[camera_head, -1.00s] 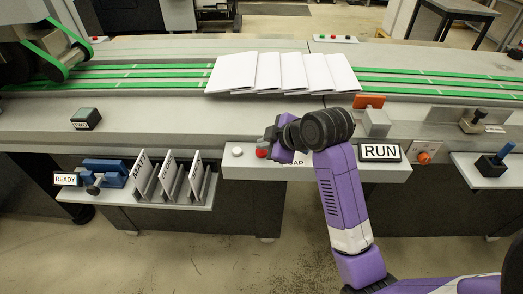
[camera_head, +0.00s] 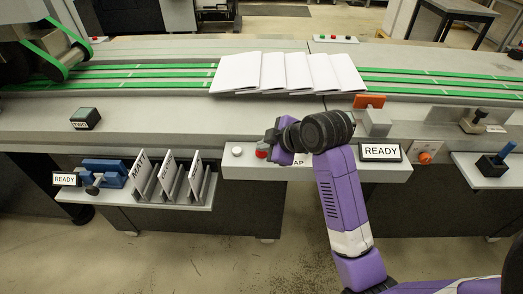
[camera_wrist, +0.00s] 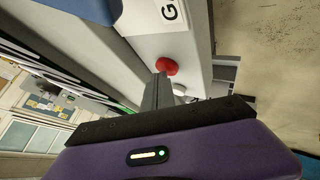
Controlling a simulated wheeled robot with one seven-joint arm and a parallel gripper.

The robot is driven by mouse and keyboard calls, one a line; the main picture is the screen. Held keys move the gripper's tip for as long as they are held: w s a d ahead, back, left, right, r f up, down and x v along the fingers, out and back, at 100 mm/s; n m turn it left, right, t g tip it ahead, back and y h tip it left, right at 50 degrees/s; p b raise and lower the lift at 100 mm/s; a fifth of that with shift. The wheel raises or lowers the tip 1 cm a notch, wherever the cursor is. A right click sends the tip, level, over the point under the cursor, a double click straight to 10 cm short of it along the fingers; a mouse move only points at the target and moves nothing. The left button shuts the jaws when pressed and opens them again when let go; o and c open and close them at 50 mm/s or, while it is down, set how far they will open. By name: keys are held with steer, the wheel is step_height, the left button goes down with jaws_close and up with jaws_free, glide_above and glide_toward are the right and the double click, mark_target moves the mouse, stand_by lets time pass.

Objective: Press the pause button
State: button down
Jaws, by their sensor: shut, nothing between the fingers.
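A red button (camera_head: 262,150) and a white button (camera_head: 237,151) sit on the grey front ledge. Neither carries a readable pause label. My gripper (camera_head: 269,142) is shut and empty, just right of the red button in the head view. In the wrist view the closed fingers (camera_wrist: 160,82) end right by the red button (camera_wrist: 167,66); I cannot tell whether they touch. The white button (camera_wrist: 179,89) lies just beyond. A sign on the ledge (camera_head: 380,152) reads READY.
Overlapping white booklets (camera_head: 290,73) lie on the green-belted conveyor behind the ledge. An orange part (camera_head: 370,101) stands right of my gripper. A lower left shelf (camera_head: 205,200) holds labelled plates and a blue clamp (camera_head: 105,168). A blue-handled lever (camera_head: 494,162) is at right.

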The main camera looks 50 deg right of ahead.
mark_target(264, 154)
stand_by(0.4)
steer(key=shift+r+p, duration=0.85)
steer(key=shift+p, duration=0.15)
step_height(264, 154, up, 5)
steer(key=p, duration=0.4)
steer(key=shift+p, duration=0.4)
stand_by(0.3)
